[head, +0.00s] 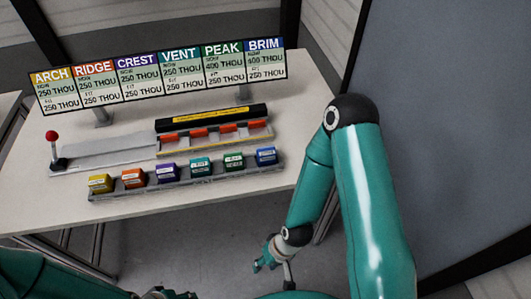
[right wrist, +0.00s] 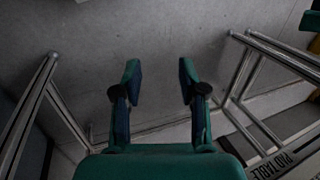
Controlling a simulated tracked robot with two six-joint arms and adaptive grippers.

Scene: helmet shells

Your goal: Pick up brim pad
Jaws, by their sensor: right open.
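The brim pad is the blue block (head: 266,155) at the right end of the front rack (head: 190,183) in the head view, below the blue BRIM sign column. It sits in the rack, with nothing holding it. My right gripper (head: 268,258) hangs below and in front of the table edge, well apart from the pad. In the right wrist view its two fingers (right wrist: 160,85) stand apart with only grey floor between them. My left arm's end (head: 170,294) shows at the bottom edge, partly cut off, and its jaws cannot be made out.
Yellow, orange, purple, teal and green blocks share the rack. Behind it are a tray with red-orange pieces (head: 228,129), a black bar (head: 210,117) and a red-knobbed lever (head: 52,136). A sign board (head: 160,74) stands at the back of the white table (head: 290,110).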

